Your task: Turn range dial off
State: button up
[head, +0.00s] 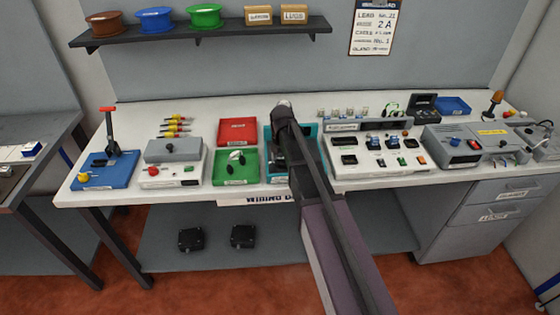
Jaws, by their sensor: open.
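I cannot pick out the range dial for certain at this size. A grey instrument box (437,151) with a dark display and small knobs stands on the right of the bench; its markings are too small to read. My arm reaches over the front edge to the middle of the bench, across a teal tray (308,132). My gripper (279,150) is a small dark shape over this tray, mostly hidden behind my arm. It is open, and nothing shows in it. It is well to the left of the grey box. My arm hides part of the tray.
A white panel (350,176) with small modules lies right of my arm. A shelf (235,35) with spools hangs above. Some bare bench shows front left.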

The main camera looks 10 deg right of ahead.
jog(key=shift+m, duration=0.4)
jog(key=m, duration=1.1)
notch_tip(320, 180, up, 14)
jog(key=p, duration=1.4)
jog(key=s+a+f+n+t+h+b, duration=0.1)
jog(key=a+f+n+t+h+b, duration=0.1)
jog(key=a+b, duration=0.4)
jog(key=s+a+f+n+t+h+b, duration=0.1)
jog(key=a+f+n+t+h+b, duration=0.2)
jog(key=a+b, duration=0.4)
jog(key=a+f+n+t+h+b, duration=0.3)
jog(key=a+n+b, duration=0.3)
jog(key=a, duration=0.5)
jog(key=shift+s+a+f+n+t+h+b, duration=0.15)
jog(key=shift+s+a+n+t+h+b, duration=0.15)
jog(key=shift+s+a+t+h+b, duration=0.45)
jog(key=shift+w+d+p, duration=0.3)
jog(key=shift+w+d, duration=0.05)
jog(key=shift+d, duration=0.1)
